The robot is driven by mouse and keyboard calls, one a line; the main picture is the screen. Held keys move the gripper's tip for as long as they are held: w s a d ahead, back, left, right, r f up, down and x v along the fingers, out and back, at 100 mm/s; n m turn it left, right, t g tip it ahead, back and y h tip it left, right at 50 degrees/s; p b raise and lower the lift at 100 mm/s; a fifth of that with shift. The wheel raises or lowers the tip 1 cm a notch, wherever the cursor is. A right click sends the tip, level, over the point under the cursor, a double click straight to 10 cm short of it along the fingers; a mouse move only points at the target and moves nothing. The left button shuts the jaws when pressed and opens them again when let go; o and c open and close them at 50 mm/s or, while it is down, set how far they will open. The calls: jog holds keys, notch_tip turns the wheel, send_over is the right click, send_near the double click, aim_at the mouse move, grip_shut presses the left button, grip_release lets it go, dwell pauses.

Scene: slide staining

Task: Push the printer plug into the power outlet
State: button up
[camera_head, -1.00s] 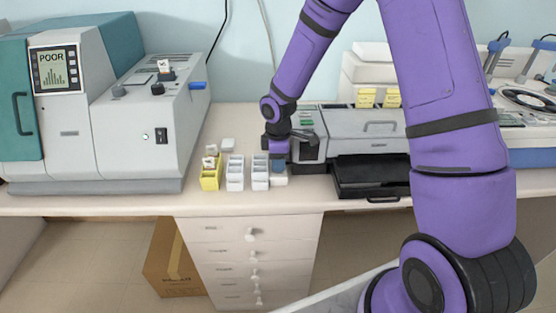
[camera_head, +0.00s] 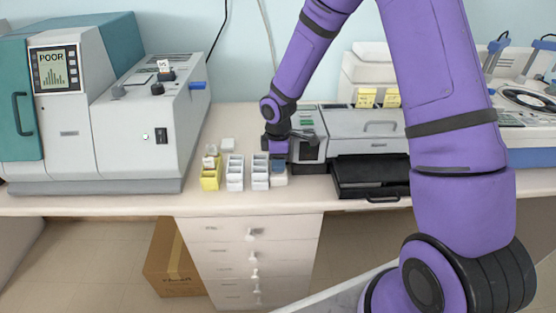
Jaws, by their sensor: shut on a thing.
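My gripper (camera_head: 301,136) is at the end of my purple arm, over the counter at the left front of a grey machine with a black tray (camera_head: 372,172), which looks like the printer. The gripper is small in this view. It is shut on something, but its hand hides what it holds. I cannot make out the printer plug or any cord to it. I cannot make out a power outlet either. A small white block (camera_head: 228,145) lies on the counter left of my gripper, but I cannot tell what it is.
A yellow holder (camera_head: 210,177) and white holders (camera_head: 235,174) stand just left of and in front of my gripper. A large grey and teal machine (camera_head: 152,140) fills the left. Drawers (camera_head: 252,250) are below the counter. A cardboard box (camera_head: 172,262) stands on the floor.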

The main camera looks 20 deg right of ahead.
jog(key=shift+f, duration=0.55)
jog(key=o, duration=1)
jog(key=shift+c, duration=0.2)
jog(key=shift+r, duration=0.1)
notch_tip(320, 180, up, 11)
